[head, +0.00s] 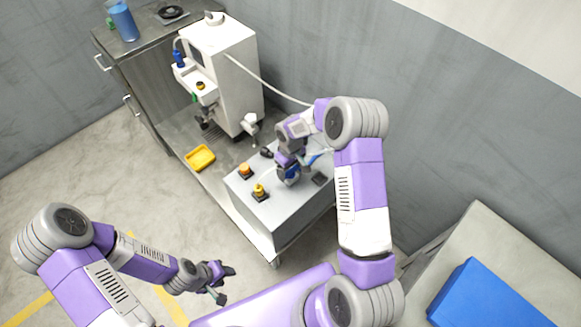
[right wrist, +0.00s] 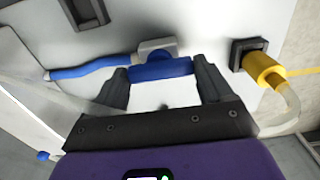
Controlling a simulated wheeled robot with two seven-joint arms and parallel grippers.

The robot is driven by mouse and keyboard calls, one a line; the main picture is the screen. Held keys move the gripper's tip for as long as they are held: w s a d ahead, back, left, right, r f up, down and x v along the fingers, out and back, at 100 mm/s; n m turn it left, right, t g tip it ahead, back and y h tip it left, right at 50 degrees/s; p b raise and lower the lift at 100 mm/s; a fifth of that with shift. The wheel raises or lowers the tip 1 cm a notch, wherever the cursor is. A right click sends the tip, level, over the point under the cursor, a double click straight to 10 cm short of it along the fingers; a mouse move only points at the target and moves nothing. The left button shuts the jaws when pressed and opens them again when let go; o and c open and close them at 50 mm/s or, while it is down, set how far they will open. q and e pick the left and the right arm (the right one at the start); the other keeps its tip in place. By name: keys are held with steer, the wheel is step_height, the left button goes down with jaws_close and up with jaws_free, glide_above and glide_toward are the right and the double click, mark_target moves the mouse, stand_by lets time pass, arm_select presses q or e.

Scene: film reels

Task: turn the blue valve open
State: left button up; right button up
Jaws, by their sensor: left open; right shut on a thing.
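The blue valve handle (right wrist: 160,70) is a short blue bar beside a pale grey fitting (right wrist: 156,47) on the light grey box. A blue tube or lever (right wrist: 90,70) runs left from this fitting. My right gripper (right wrist: 162,80) is shut on the blue handle, with one dark finger at each end of it. In the head view, my right gripper (head: 288,175) is over the top of the grey box (head: 270,222) and hides most of the valve. My left gripper (head: 222,283) is open and empty, low in front of the box.
A yellow connector (right wrist: 262,70) sits close right of the right gripper; in the head view an orange knob (head: 245,170) is nearby. A white machine (head: 222,60) and a yellow tray (head: 200,158) stand behind. A blue box (head: 490,295) is at right.

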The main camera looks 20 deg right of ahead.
mark_target(290, 170)
stand_by(0.5)
steer(key=o, duration=1)
steer(key=shift+c, duration=0.2)
step_height(290, 170, up, 8)
steer(key=shift+f+p, duration=0.2)
steer(key=shift+p, duration=0.9)
